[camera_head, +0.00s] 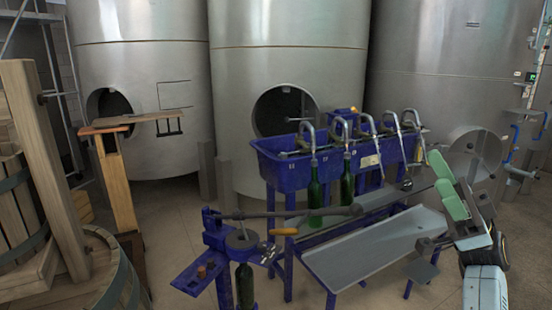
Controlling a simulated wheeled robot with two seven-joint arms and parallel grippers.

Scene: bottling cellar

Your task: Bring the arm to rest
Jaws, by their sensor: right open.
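My right arm comes in from the lower right. Its gripper (447,185) has light green finger pads and is open, with nothing seen between them. It is raised at the right, in front of the right end of the blue filling trough (282,172) in this view. My left arm and gripper are not in view. Two dark green bottles stand upright under the filler spouts, one at the left (314,193) and one just right of it (347,185). Another dark bottle (244,286) is upright in the blue corking stand (217,240) at the front.
A grey sloped tray (370,250) on blue legs lies left of my right gripper. Large steel tanks (290,90) fill the back. A wooden barrel (100,280) and wooden posts (40,150) stand at the left. Some floor (180,215) is clear between the barrel and the corking stand.

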